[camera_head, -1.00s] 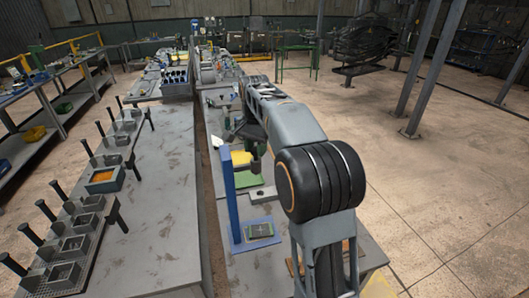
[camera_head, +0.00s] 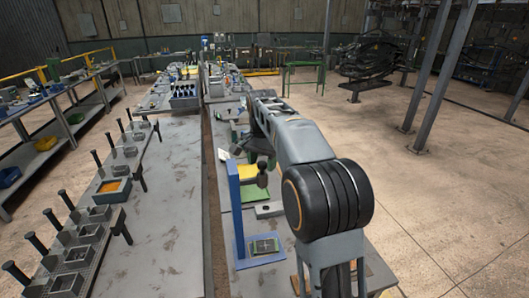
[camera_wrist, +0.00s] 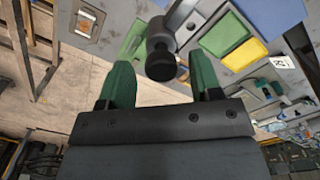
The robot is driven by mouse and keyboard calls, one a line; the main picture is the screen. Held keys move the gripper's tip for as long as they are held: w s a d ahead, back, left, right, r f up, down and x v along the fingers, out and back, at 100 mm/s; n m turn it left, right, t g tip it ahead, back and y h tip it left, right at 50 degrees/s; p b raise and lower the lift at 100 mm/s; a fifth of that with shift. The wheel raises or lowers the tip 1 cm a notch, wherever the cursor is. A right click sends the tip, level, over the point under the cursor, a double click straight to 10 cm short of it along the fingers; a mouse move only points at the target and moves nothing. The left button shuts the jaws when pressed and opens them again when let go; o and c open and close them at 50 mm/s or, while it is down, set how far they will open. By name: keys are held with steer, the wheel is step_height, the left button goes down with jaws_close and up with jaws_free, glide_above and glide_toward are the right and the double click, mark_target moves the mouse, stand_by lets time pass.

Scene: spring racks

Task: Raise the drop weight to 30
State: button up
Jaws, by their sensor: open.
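The drop weight (camera_head: 262,178) is a dark cylinder with a narrower neck beside the upright blue post (camera_head: 236,210) in the head view. In the wrist view the weight (camera_wrist: 161,62) lies between the two green fingers of my gripper (camera_wrist: 163,75), with a gap on each side. My gripper is open and holds nothing. In the head view my wrist partly hides that area. No scale or marking for 30 is readable.
A blue base with a dark plate (camera_head: 264,246) stands at the post's foot. Racks of dark-handled pieces (camera_head: 92,232) line the left bench. The floor (camera_head: 430,210) at the right is open.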

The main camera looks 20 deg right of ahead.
step_height(320, 180, up, 12)
steer(key=shift+f, duration=0.15)
stand_by(0.3)
stand_by(0.5)
steer(key=s+a+f+n+t+b, duration=0.2)
steer(key=s+f+n, duration=0.3)
steer(key=s+f, duration=0.6)
steer(key=s+a+f+n+t+b, duration=0.2)
steer(key=s+f+n, duration=0.3)
steer(key=s+f, duration=0.6)
steer(key=shift+s+a+f+t, duration=0.35)
steer(key=shift+a+f+t, duration=0.05)
steer(key=shift+a, duration=0.35)
